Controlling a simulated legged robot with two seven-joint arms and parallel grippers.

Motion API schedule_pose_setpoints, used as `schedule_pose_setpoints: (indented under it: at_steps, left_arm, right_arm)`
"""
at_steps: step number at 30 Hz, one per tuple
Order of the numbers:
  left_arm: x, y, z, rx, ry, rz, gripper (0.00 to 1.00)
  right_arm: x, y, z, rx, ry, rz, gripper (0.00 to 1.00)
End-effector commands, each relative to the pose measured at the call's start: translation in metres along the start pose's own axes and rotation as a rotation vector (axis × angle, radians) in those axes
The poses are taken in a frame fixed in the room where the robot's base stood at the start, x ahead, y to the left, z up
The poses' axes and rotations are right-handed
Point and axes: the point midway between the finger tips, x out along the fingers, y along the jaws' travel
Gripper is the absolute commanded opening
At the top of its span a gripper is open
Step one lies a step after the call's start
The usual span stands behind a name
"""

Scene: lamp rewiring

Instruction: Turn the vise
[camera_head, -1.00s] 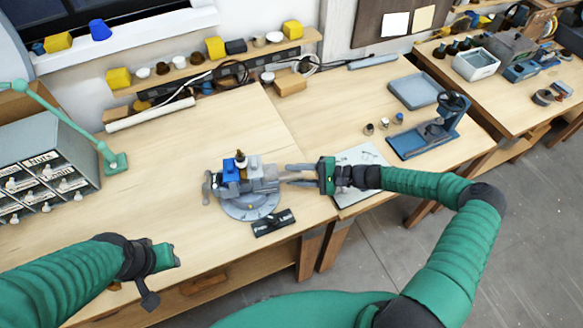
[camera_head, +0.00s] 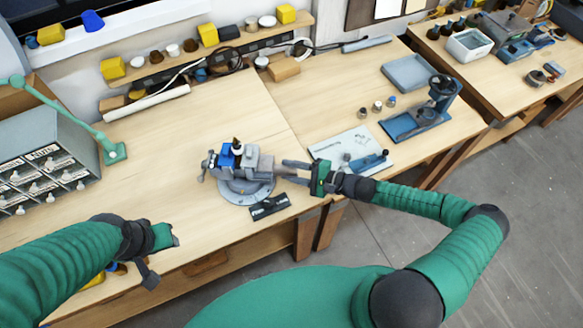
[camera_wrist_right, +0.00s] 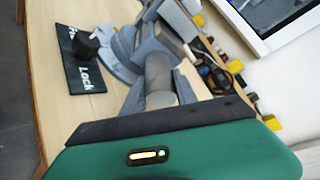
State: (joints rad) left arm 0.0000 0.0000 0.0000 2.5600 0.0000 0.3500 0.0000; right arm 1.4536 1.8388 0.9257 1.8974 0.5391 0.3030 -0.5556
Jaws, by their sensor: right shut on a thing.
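The grey vise (camera_head: 250,165) stands on a round swivel base (camera_head: 245,193) on the workbench, with a blue part (camera_head: 228,157) and a dark-tipped piece held at its top. My right gripper (camera_head: 292,170) reaches in from the right and is shut on the vise's right end. In the right wrist view, a grey cylindrical part of the vise (camera_wrist_right: 160,75) lies between the fingers. A black label with a "Lock" marking (camera_head: 269,206) lies in front of the base; it also shows in the right wrist view (camera_wrist_right: 82,62). My left gripper (camera_head: 165,237) hangs at lower left, its fingers unclear.
A grey drawer cabinet (camera_head: 45,165) and green lamp arm stand at left. A white sheet with a blue tool (camera_head: 370,162) lies right of the vise. A blue press (camera_head: 425,112) and tray (camera_head: 408,72) stand farther right.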

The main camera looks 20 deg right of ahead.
Motion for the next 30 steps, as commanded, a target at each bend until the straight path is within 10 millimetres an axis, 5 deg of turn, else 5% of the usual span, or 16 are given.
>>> schedule_pose_setpoints:
  at_steps: [8, 9, 13, 26, 30]
  left_arm:
    - [0.0, 0.0, 0.0, 0.0, 0.0, 0.0, 0.39]
    - [0.0, 0.0, 0.0, 0.0, 0.0, 0.0, 0.39]
    - [0.0, 0.0, 0.0, 0.0, 0.0, 0.0, 0.39]
    - [0.001, 0.0, 0.0, 0.0, 0.0, 0.0, 0.39]
    - [0.007, 0.0, 0.002, 0.0, 0.0, 0.0, 0.39]
  right_arm:
    - [0.001, 0.002, 0.001, 0.0, -0.001, 0.004, 0.0]
    - [0.001, 0.002, 0.001, 0.0, -0.001, 0.004, 0.38]
    - [0.0, 0.001, 0.0, 0.001, -0.001, 0.003, 0.55]
    - [-0.003, 0.0, -0.002, 0.001, 0.0, 0.0, 0.56]
    - [-0.018, 0.001, -0.004, -0.002, 0.002, -0.001, 0.56]
